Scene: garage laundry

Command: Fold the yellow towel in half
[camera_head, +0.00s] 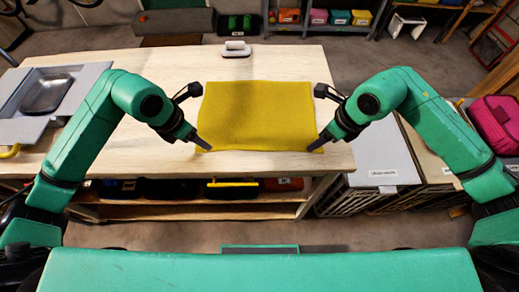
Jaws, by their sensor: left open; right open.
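The yellow towel (258,112) lies flat and spread out on the wooden table, its near edge close to the table's front edge. My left gripper (205,147) is at the towel's near left corner, its fingertips over or just beside the corner. My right gripper (314,148) is at the near right corner in the same way. Both grippers are open. The fingers hide the two near corners, and I cannot tell whether they touch the cloth.
The wooden table (130,155) has free room left of the towel. A white iron-like object (236,48) sits behind the towel. Crates with a light lid (384,160) stand right of the table, and a pink bag (497,122) is at far right.

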